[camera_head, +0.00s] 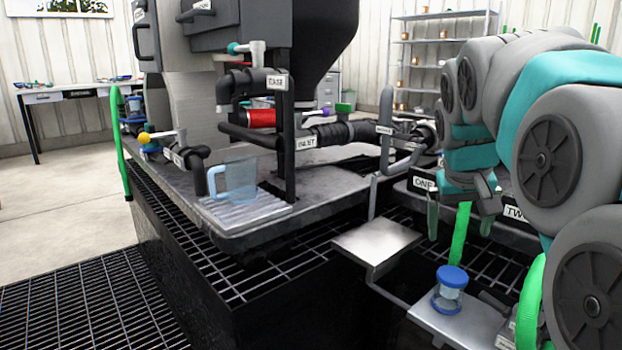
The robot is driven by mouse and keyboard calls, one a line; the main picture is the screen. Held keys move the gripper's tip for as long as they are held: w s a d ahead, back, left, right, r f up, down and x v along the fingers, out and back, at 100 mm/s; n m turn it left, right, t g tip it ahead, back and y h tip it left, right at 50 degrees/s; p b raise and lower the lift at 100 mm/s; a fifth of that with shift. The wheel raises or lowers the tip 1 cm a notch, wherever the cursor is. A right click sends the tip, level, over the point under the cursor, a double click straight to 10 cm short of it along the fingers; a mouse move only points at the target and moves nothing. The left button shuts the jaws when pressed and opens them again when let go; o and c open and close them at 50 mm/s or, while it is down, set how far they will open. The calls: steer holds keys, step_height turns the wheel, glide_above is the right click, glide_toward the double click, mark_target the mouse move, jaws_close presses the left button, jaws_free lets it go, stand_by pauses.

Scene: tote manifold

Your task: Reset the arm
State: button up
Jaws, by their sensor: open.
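My arm comes in from the right side of the head view, grey and teal, bent over the right end of the bench. A jar with a blue lid (450,290) stands on a small grey shelf below the gripper. Part of the area behind the arm is hidden.
A clear blue pitcher (236,180) stands on a ribbed tray under a spout. Black pipes with valves (330,133) run along the bench below a dark hopper. An empty metal plate (377,241) juts out at the front. Green hoses rise near the gripper. Open floor lies at left.

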steer(key=s+a+f+n+g+y, duration=0.1)
steer(key=s+a+f+g, duration=0.3)
steer(key=s+f, duration=0.95)
steer(key=s+a+f+n+g+y, duration=0.15)
steer(key=s+a+f, duration=0.7)
steer(key=s, duration=0.85)
step_height(320, 180, up, 13)
steer(key=d+p, duration=0.1)
steer(key=p, duration=1.3)
steer(key=shift+d+f+m, duration=0.2)
steer(key=shift+d+m, duration=0.05)
steer(key=shift+m, duration=0.2)
steer(key=shift+s, duration=0.1)
steer(key=shift+c, duration=0.2)
